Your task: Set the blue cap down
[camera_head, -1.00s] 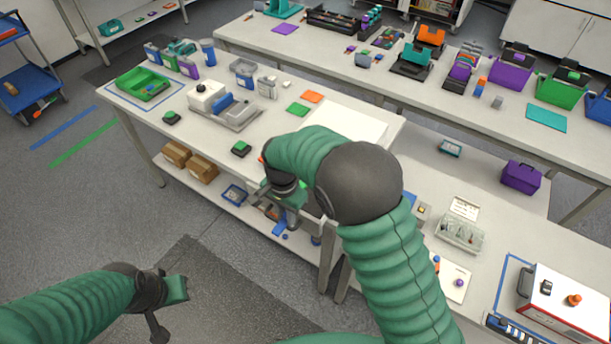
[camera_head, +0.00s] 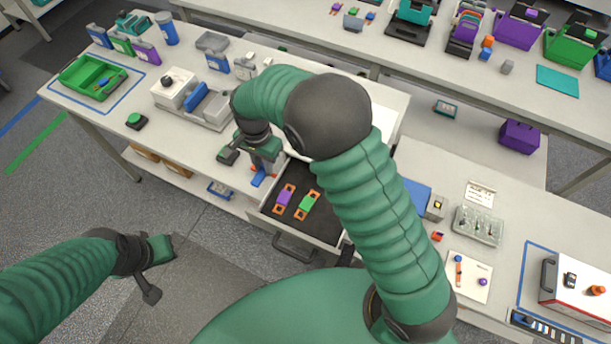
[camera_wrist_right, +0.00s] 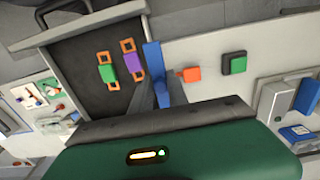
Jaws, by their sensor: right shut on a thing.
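The blue cap (camera_head: 258,179) shows as a blue piece below my right gripper (camera_head: 264,164), at the left side of an open drawer (camera_head: 328,232). In the right wrist view the blue cap (camera_wrist_right: 153,58) is long and narrow, between the two dark fingers of the right gripper (camera_wrist_right: 160,92), which is shut on it. I cannot tell whether the cap touches the drawer's edge. My left gripper (camera_head: 163,262) hangs over the floor at the lower left, away from the table; its jaw opening is unclear.
The drawer holds a purple piece (camera_head: 285,198) and a green piece (camera_head: 307,206), both with orange ends. A green button box (camera_head: 136,121) and a white-and-blue device (camera_head: 195,104) stand on the table. A green tray (camera_head: 92,80) lies at the far left.

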